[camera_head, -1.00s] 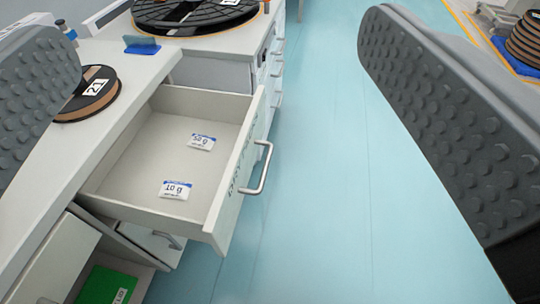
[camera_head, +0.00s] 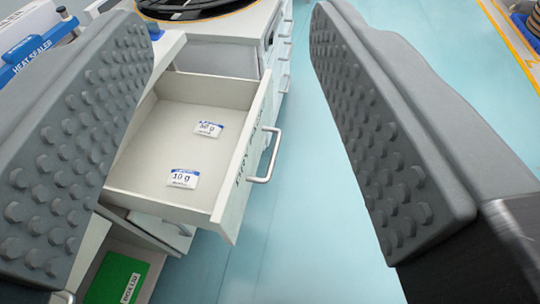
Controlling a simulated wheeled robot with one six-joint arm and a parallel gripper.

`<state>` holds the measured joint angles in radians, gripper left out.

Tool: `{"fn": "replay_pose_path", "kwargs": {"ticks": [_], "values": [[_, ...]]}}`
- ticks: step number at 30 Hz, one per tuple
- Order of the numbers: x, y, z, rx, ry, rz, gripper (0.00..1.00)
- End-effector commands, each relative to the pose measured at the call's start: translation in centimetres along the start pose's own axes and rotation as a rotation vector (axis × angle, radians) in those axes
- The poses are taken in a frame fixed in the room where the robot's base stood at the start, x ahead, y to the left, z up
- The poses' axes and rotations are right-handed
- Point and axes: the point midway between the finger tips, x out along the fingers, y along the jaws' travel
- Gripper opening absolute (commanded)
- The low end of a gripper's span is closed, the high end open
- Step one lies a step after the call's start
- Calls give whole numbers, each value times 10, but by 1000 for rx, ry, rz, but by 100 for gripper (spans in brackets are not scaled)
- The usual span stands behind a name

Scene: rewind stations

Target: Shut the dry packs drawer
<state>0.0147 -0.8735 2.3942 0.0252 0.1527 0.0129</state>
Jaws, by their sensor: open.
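The dry packs drawer (camera_head: 160,196) is pulled out of the bench, with its front (camera_head: 243,165) facing right and dark lettering on it. A metal bar handle (camera_head: 271,158) sticks out from that front. Two small white-and-blue packs lie on the drawer floor: one marked 10 g (camera_head: 183,178) and another pack (camera_head: 209,128) farther back. My gripper (camera_head: 225,130) is open and empty. Its left finger covers the near-left part of the bench and the drawer's left edge. Its right finger is over the floor, to the right of the handle and apart from it.
A large black reel (camera_head: 190,8) lies on the bench top at the back. A blue heat sealer (camera_head: 38,50) is at the upper left. A green box (camera_head: 116,278) sits in an opening below the drawer. The pale blue floor (camera_head: 300,220) right of the drawer is clear.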

Motion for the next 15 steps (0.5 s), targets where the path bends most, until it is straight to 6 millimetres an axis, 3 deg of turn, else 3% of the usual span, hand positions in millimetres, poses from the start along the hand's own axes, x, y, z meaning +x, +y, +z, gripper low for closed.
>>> {"fn": "replay_pose_path", "kwargs": {"ticks": [1,7,15], "values": [[11,4,8,26,-42,11,38],[59,23,52,199,-260,69,0],[110,48,117,466,-550,151,0]]}}
